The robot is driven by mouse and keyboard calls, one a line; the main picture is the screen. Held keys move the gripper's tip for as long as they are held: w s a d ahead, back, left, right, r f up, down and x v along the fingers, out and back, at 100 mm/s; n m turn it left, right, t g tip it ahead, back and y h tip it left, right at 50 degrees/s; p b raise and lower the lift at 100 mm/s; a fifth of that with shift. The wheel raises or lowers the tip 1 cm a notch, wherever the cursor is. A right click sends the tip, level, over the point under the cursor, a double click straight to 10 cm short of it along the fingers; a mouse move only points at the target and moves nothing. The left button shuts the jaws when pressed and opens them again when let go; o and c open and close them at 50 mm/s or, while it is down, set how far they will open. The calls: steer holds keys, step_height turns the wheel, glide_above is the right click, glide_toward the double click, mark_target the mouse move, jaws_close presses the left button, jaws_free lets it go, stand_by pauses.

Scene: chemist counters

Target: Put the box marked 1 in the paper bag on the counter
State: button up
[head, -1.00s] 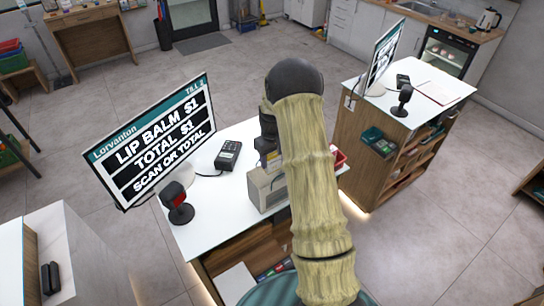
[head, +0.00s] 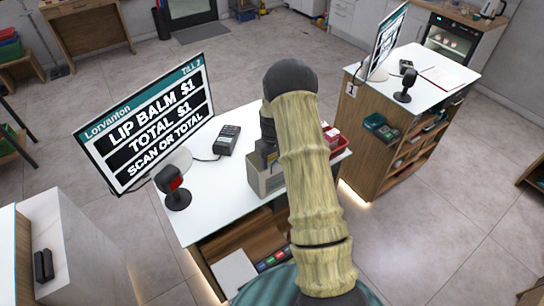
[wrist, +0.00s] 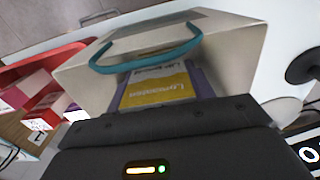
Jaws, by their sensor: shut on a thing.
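The paper bag (head: 266,181) is beige and stands upright on the white counter. In the wrist view the bag (wrist: 236,50) fills the upper middle, with a teal handle looping across its mouth. My gripper (wrist: 160,88) reaches in from the bottom and is shut on a yellow-and-white box (wrist: 157,92) with printed lettering. The box is at the bag's mouth, under the handle; how deep it sits, I cannot tell. No number 1 can be read on the box. In the head view my arm hides the fingertips and the box.
A red tray (wrist: 58,70) of small boxes is beside the bag. A red-faced scanner (head: 175,188), card terminal (head: 228,139) and till screen (head: 150,122) reading "LIP BALM $1" stand left on the counter. A second counter (head: 430,85) is at the right.

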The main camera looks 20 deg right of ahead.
steer(key=shift+f, duration=0.9)
steer(key=o, duration=1.1)
steer(key=shift+r+b, duration=0.1)
steer(key=shift+b, duration=0.2)
step_height(320, 180, up, 17)
steer(key=b, duration=0.5)
steer(key=shift+r+b, duration=0.15)
steer(key=shift+b, duration=0.25)
